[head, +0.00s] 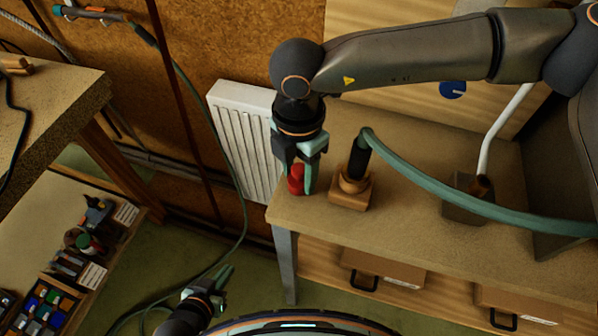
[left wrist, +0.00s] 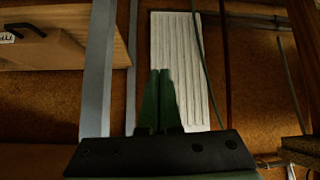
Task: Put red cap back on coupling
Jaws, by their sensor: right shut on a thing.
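The red cap (head: 296,181) is between the fingers of my right gripper (head: 298,182), near the left end of the workbench. My right gripper is shut on it, pointing down, and the fingers partly hide it. I cannot tell whether the cap touches the bench top. To its right, a brass-coloured coupling (head: 352,184) stands on a wooden block (head: 349,201). The black end of a green hose (head: 359,157) meets the coupling from above. My left gripper (head: 222,279) is low in front of the bench, empty, its fingers (left wrist: 160,98) close together in the left wrist view.
The green hose (head: 440,196) arcs right across the bench (head: 420,160). A small box (head: 466,205) with a white pipe stands farther right. A white radiator (head: 240,125) is behind the bench's left end. A side table (head: 45,100) and low shelf with tools are at left.

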